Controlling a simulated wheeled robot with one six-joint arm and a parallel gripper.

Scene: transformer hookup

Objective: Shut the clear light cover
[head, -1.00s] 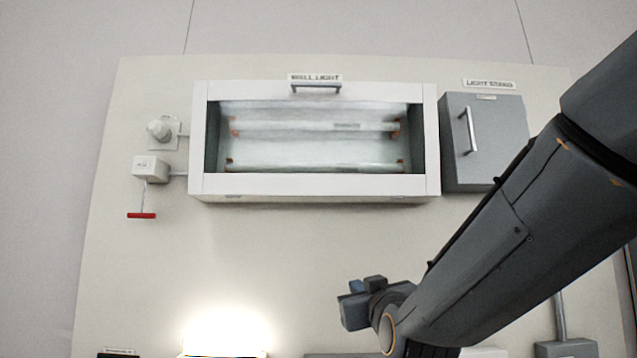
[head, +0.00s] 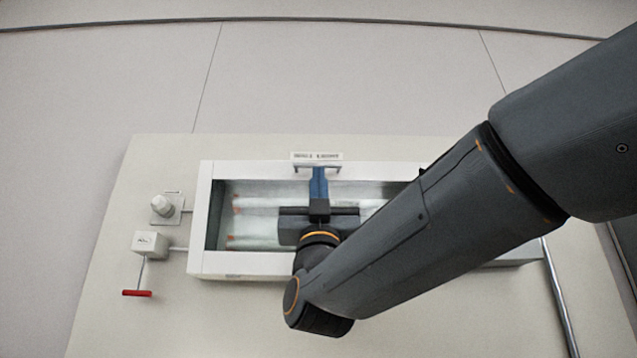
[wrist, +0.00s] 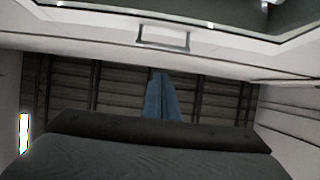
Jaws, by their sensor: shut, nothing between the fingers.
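The wall light is a white-framed box (head: 207,225) with a clear front cover, and pale tubes (head: 255,242) show behind it. The cover's handle (head: 300,169) is a grey bar on its top edge, partly hidden by my blue fingers in the head view. My gripper (head: 319,170) is in front of the light, its shut, empty fingers pointing up at the handle. In the wrist view, the handle (wrist: 163,38) is on the white cover rim, and the fingertips (wrist: 160,78) appear just below it with a visible gap. I cannot tell how far the cover stands open.
A white label (head: 317,156) is above the light. To its left are a round fitting (head: 162,206) and a switch box (head: 151,243) with a red-handled lever (head: 137,293). My arm hides most of the right side. The wall above is clear.

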